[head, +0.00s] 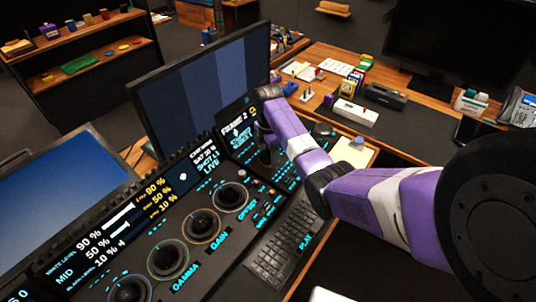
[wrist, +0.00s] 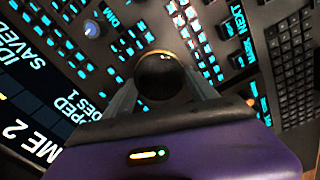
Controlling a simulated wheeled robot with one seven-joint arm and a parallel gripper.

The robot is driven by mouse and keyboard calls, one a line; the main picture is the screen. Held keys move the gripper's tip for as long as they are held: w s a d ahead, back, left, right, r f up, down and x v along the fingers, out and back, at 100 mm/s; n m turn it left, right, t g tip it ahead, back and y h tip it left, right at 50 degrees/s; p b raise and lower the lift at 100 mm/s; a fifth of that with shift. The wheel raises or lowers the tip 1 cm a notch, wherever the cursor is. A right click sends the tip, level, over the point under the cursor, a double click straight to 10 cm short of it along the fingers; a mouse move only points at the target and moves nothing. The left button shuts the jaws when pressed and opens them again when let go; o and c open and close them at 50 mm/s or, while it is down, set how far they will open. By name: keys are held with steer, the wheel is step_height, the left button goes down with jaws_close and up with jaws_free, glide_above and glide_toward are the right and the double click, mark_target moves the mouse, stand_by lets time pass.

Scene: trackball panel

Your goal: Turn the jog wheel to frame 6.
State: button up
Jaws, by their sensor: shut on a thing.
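The jog wheel (wrist: 160,75) shows in the wrist view as a round, dark knob standing on the panel. My gripper (wrist: 162,88) has a finger on each side of it and is shut on it. In the head view my gripper (head: 268,142) reaches down to the far right part of the panel, and my arm hides most of the wheel. The display (head: 236,126) behind it reads "FRAME 2". The same display (wrist: 48,146) shows in part at the left of the wrist view, with "ME 2" legible.
Lit cyan buttons surround the wheel, with a "NEXT" key (wrist: 238,28) and a small knob (wrist: 92,28) nearby. Several trackballs with rings, one marked GAIN (head: 202,224), line the panel's front. A keyboard (head: 285,245) lies right of them. A large monitor (head: 205,85) stands behind.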

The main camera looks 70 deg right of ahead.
steer(key=m+p, duration=0.2)
steer(key=m, duration=0.3)
steer(key=shift+w+r, duration=0.1)
steer(key=shift+r, duration=0.05)
steer(key=m+p, duration=0.1)
steer(key=m, duration=0.2)
steer(key=m+p, duration=0.1)
steer(key=m, duration=0.2)
steer(key=shift+d+m, duration=0.2)
steer(key=shift+m, duration=0.1)
steer(key=m, duration=0.5)
steer(key=shift+d+p, duration=0.1)
steer(key=shift+p, duration=0.2)
steer(key=m, duration=0.6)
steer(key=shift+d, duration=0.1)
steer(key=shift+m, duration=0.4)
steer(key=o, duration=1.4)
steer(key=shift+c, duration=0.2)
